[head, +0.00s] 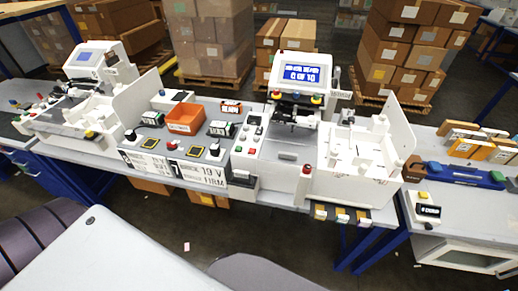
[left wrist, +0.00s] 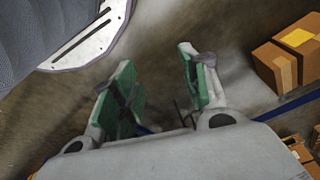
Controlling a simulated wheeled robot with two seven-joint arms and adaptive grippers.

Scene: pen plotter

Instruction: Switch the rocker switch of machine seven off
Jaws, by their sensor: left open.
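A white plotter machine (head: 265,145) with a lit blue display (head: 300,73) stands on the bench in the middle of the head view. Small coloured buttons (head: 251,139) sit on its left side. A panel with a large 7 (head: 173,168) is on the bench front to its left. The rocker switch is too small to pick out with certainty. My left gripper (left wrist: 155,62) shows in the left wrist view, its green-padded fingers apart and empty, above the floor and away from the machine. My right gripper is not in view.
A second white machine (head: 80,110) stands at the left. An orange bin (head: 185,118) and small dark-faced boxes sit between the machines. A side bench (head: 465,205) with a blue tool is at the right. Stacked cartons (head: 405,45) stand behind. The floor in front is mostly clear.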

